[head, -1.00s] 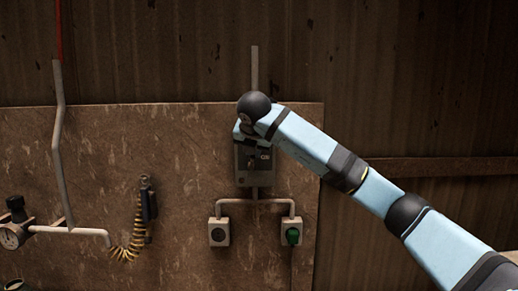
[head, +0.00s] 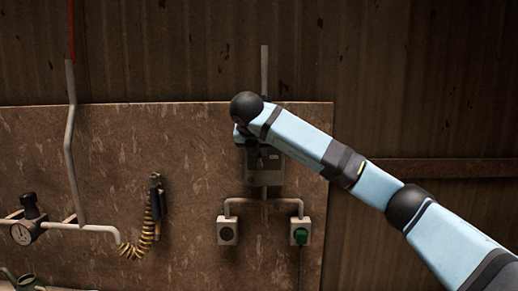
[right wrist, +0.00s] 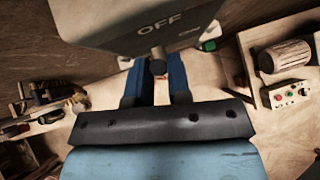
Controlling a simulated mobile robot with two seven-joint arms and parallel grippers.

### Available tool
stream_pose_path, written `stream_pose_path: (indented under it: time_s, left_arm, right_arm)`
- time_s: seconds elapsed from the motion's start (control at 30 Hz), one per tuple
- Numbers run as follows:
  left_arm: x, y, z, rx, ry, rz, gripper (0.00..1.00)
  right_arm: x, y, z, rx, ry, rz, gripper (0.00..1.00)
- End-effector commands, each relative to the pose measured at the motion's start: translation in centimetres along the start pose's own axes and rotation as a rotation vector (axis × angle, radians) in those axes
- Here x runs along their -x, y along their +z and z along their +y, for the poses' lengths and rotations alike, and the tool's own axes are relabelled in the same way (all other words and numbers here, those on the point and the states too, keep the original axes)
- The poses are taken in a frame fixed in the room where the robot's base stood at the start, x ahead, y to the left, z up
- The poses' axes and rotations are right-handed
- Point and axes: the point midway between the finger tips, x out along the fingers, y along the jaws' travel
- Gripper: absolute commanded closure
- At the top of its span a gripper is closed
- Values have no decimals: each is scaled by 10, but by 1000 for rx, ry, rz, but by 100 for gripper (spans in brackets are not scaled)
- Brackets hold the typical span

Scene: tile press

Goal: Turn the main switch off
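The main switch is a grey box (head: 265,175) on the brown wall board, partly hidden behind my right arm in the head view. In the right wrist view the box (right wrist: 130,17) carries the word OFF, and its grey handle (right wrist: 158,66) sticks out below that word. My right gripper (right wrist: 158,78) has its two blue fingers on either side of the handle and looks shut on it. In the head view my right wrist covers the upper part of the box and most of the gripper. My left gripper is not in view.
Below the switch are a dark-button box (head: 227,230) and a green-button box (head: 300,231), joined by conduit. A pressure gauge (head: 22,233) and a coiled yellow hose (head: 140,243) are at left. A small control panel (right wrist: 290,94) shows in the right wrist view.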

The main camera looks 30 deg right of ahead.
Motion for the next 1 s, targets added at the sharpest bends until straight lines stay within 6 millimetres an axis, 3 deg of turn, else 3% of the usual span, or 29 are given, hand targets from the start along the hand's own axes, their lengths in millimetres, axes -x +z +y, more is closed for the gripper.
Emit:
stream_pose_path:
  time_s: [0.03, 0.1, 0.47, 0.57, 0.73, 1.0]
  left_arm:
    - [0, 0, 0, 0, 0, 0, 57]
    - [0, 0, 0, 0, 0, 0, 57]
    - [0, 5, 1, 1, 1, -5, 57]
    - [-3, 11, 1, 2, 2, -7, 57]
    - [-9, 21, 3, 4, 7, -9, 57]
    - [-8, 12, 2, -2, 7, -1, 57]
  right_arm:
    - [-1, -1, 0, 1, -1, 1, 70]
    - [0, -1, 0, 1, 0, 1, 59]
    - [6, 0, 0, -1, 2, -1, 59]
    - [19, -1, 1, -1, 3, -2, 59]
    - [57, -2, 1, -1, 5, -4, 59]
    - [101, 2, 0, 1, 2, -6, 59]
